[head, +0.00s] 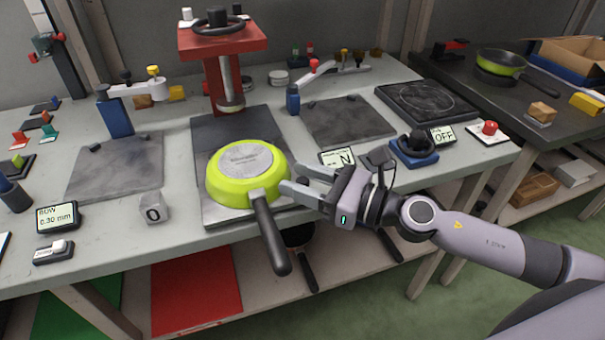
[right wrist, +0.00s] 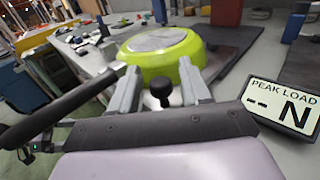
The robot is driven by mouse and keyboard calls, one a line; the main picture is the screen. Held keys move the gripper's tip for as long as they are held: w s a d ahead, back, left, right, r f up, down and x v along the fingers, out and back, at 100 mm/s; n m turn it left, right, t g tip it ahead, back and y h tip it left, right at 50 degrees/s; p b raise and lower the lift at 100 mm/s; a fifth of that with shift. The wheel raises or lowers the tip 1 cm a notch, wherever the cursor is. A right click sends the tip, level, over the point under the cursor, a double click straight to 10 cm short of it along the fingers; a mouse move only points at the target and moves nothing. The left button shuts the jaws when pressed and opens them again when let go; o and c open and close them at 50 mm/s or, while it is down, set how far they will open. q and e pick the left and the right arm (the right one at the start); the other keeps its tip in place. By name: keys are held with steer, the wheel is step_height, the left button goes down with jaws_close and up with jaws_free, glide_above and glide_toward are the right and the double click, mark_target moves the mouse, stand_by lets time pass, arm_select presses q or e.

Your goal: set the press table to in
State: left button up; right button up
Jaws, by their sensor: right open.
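The press (head: 222,75) is red, with a black wheel on top and a steel ram. Its table, a grey plate (head: 222,215), sits forward of the ram near the bench's front edge. A lime-green pan (head: 215,185) lies upside down on it, its black handle over the edge. My right gripper (head: 285,178) is open at the plate's right side, beside the pan. In the right wrist view a black knob (right wrist: 160,88) stands between the open fingers (right wrist: 160,75), with the pan (right wrist: 160,58) just beyond. I cannot tell whether the fingers touch it. My left gripper is out of view.
The peak load display (head: 337,158) stands close to my right gripper, reading N. A blue-based device with a black knob (head: 414,148) and an OFF display (head: 442,136) are further right.

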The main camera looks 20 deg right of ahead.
mark_target(283, 160)
jaws_close()
steer(key=shift+w+a+b, duration=0.1)
steer(key=shift+w+b, duration=0.25)
steer(key=shift+w, duration=2.1)
jaws_free()
